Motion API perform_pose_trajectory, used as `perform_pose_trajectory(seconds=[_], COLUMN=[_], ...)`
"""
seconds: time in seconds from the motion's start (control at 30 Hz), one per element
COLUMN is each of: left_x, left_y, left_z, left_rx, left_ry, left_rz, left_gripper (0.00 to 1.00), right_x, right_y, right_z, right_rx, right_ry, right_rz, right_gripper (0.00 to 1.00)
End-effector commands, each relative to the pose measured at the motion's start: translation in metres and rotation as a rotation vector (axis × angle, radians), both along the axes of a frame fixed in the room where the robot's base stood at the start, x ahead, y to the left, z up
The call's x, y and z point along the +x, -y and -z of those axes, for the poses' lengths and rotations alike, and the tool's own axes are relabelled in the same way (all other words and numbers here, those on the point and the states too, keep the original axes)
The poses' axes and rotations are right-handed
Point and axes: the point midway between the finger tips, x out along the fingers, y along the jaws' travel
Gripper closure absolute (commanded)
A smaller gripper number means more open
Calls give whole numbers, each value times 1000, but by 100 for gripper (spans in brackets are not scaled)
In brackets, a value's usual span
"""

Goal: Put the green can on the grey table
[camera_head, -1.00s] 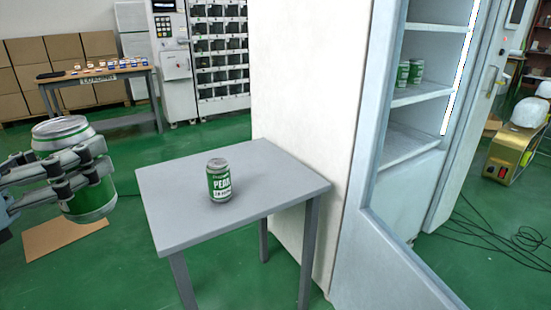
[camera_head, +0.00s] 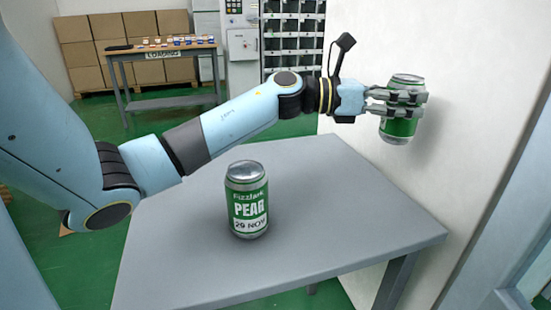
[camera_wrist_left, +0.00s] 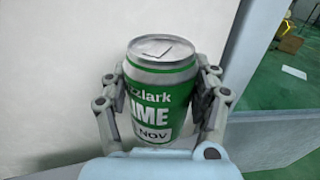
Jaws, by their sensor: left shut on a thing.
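My left gripper (camera_head: 400,97) is shut on a green and silver can (camera_head: 400,130), held roughly upright above the far right part of the grey table (camera_head: 330,210), close to the white wall panel. In the left wrist view the held can (camera_wrist_left: 160,95) stands between both fingers, its label partly reading "LIME" and "NOV". A second green can (camera_head: 248,200), labelled "PEAR" and "29 NOV", stands upright on the grey table, left of its middle. My right gripper does not show.
The white cabinet side (camera_head: 385,190) rises right behind the table's right edge, close to the held can. A wooden loading table (camera_head: 165,50) with small items stands at the back left, before stacked cardboard boxes (camera_head: 100,35). The table's right half is clear.

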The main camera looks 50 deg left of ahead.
Motion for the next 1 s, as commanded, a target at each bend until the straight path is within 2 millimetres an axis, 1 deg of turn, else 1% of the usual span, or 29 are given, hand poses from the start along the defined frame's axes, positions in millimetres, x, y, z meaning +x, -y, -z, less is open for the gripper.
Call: perform_pose_trajectory(seconds=[0.03, 0.1, 0.17, 0.27, 0.5, 0.63, 0.73, 0.87, 0.97, 1.0], left_x=[9, 15, 14, 1, -58, -83, -93, -98, -98, -97], left_y=[-6, -11, -14, -16, -23, -25, -26, -27, -28, -27], left_z=[8, 6, 8, 15, 50, 62, 68, 74, 86, 93], left_rx=[2, 2, 1, 3, 3, 2, 1, 0, -2, -2], left_ry=[1, 3, 0, -2, -7, -5, -2, 1, 0, -1], left_rz=[8, 18, 22, 26, 26, 25, 26, 24, 22, 21], left_gripper=[87, 87, 87, 87, 87, 87, 87, 87, 87, 87], right_x=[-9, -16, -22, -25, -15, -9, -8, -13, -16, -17], right_y=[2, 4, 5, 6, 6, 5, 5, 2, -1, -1], right_z=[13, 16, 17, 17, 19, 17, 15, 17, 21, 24], right_rx=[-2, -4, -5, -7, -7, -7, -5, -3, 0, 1], right_ry=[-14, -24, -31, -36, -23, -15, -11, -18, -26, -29], right_rz=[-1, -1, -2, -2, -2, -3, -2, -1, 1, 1], right_gripper=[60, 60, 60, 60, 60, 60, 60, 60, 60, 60])
